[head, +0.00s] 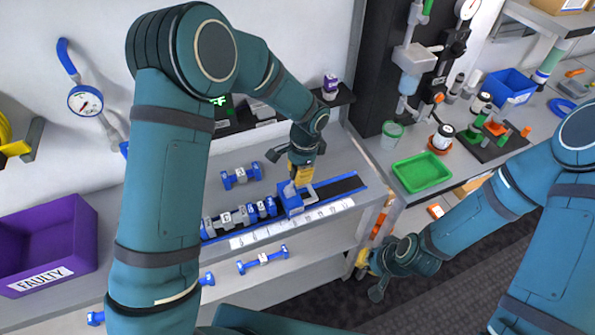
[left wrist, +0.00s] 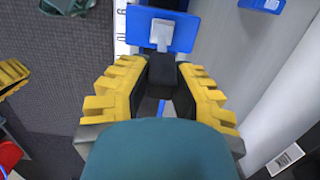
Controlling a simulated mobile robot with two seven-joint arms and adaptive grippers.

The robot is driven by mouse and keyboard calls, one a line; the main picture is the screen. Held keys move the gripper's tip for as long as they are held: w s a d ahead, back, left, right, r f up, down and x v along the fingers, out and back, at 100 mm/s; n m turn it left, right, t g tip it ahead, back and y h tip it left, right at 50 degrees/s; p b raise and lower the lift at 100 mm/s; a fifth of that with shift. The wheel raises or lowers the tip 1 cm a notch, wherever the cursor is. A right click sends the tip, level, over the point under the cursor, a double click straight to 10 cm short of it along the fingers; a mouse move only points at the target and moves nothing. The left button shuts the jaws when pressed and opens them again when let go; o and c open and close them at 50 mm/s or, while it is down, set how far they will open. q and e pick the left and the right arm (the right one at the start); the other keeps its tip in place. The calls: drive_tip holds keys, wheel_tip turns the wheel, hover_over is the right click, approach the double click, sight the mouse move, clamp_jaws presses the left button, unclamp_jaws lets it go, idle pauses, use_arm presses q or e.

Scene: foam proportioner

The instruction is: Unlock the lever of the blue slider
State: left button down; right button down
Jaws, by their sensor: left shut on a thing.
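The blue slider (head: 290,199) sits on the dark rail (head: 335,190) of the workbench, at the rail's middle. Its light grey lever (head: 289,188) stands up from it, and it also shows in the left wrist view (left wrist: 161,34) against the slider's blue plate (left wrist: 178,28).
Several blue-ended parts (head: 240,177) lie behind and left of the rail, with more (head: 262,260) in front. A purple bin (head: 45,245) marked FAULTY stands at left. A green tray (head: 422,172) and a blue bin (head: 510,87) are on the right bench. A shelf bottle (head: 330,87) stands behind.

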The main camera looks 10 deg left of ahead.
use_arm(q)
drive_tip(key=shift+s+f, duration=0.1)
drive_tip(key=c, duration=0.8)
unclamp_jaws()
drive_tip(key=r, duration=0.4)
drive_tip(key=d+r, duration=0.1)
drive_tip(key=r, duration=0.3)
drive_tip(key=w+r, duration=0.1)
drive_tip(key=r, duration=0.3)
drive_tip(key=shift+d, duration=0.15)
drive_tip(key=shift+f, duration=0.1)
